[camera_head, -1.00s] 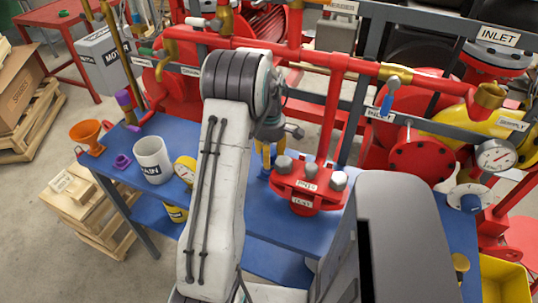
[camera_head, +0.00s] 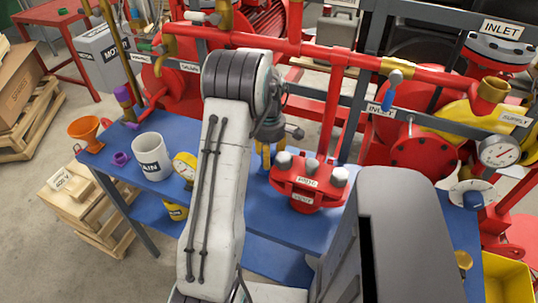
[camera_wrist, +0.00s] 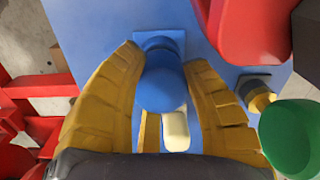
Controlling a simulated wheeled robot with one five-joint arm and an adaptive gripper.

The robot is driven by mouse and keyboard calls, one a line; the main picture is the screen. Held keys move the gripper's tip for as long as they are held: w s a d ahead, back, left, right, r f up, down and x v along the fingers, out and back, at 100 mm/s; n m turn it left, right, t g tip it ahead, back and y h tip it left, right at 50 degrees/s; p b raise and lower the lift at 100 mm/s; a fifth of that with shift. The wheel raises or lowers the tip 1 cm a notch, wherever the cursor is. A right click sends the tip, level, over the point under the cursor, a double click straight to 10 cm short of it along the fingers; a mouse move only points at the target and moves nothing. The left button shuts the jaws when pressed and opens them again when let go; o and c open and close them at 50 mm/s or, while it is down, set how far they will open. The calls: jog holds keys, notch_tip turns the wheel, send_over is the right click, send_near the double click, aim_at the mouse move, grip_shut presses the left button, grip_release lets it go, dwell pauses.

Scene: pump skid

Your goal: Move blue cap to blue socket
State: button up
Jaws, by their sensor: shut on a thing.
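My gripper (camera_wrist: 165,95) shows in the wrist view with its two yellow fingers closed around the blue cap (camera_wrist: 161,88), a rounded blue piece. A second blue form (camera_wrist: 158,42) lies just beyond the cap, against the blue bench top; I cannot tell whether it is the blue socket or part of the cap. In the head view my gripper (camera_head: 266,156) points down over the bench, left of the red valve block. The cap is not clear there, mostly hidden by the fingers and arm.
The red block (camera_head: 305,185) with grey knobs stands close right of my gripper. On the bench's left are a white mug (camera_head: 152,155), a yellow gauge (camera_head: 186,165) and a purple piece (camera_head: 121,158). Red pipes (camera_head: 335,110) rise behind. A green round thing (camera_wrist: 288,138) is near in the wrist view.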

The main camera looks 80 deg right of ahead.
jog(key=shift+f+b, duration=0.6)
jog(key=shift+f, duration=0.3)
jog(key=o, duration=1.3)
jog(key=shift+c, duration=0.2)
jog(key=shift+r, duration=0.1)
notch_tip(320, 180, up, 12)
jog(key=shift+f, duration=0.1)
